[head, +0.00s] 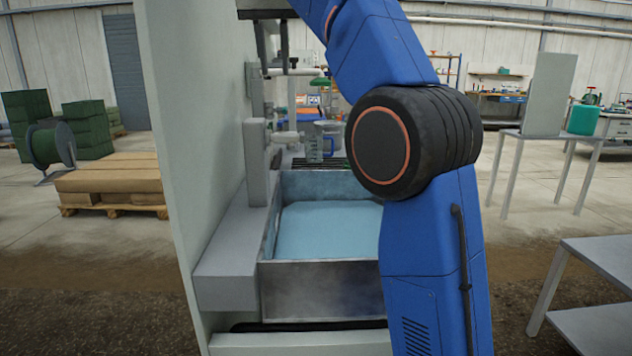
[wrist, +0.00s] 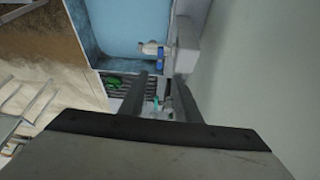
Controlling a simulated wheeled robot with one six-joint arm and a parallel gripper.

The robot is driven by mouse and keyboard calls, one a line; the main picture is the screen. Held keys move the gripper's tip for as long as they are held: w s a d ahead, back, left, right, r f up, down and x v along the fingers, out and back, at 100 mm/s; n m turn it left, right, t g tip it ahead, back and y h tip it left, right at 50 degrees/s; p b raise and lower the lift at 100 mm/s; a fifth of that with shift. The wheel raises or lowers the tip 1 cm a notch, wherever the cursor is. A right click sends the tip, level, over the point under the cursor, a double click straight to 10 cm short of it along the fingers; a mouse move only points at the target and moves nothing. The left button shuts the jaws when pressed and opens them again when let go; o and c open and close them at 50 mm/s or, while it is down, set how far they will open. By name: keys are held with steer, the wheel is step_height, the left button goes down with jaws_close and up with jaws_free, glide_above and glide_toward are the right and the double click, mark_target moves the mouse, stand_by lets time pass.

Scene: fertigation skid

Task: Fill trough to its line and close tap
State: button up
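The trough (head: 320,288) is a metal box with light blue water (head: 325,230) in it. Its blue inside wall also shows in the wrist view (wrist: 93,42). I cannot make out a fill line. A pale tap (head: 287,137) sticks out from the panel above the trough's far end. In the wrist view the tap (wrist: 152,47) has a blue part beside it. I see no clear stream from it. My gripper (head: 273,60) points down, high near the panel. In the wrist view its dark fingers (wrist: 158,85) are apart, with nothing clearly held between them.
A tall grey panel (head: 185,140) borders the trough on the left. A clear jug (head: 322,148) stands behind the trough, by a dark grate (wrist: 112,90) with a green item. A table (head: 610,255) is at right. My arm hides the trough's right side.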

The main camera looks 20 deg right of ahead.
mark_target(280, 120)
steer(key=shift+n, duration=0.3)
steer(key=x, duration=1.3)
steer(key=shift+f, duration=0.3)
steer(key=shift+c, duration=0.3)
jaws_close()
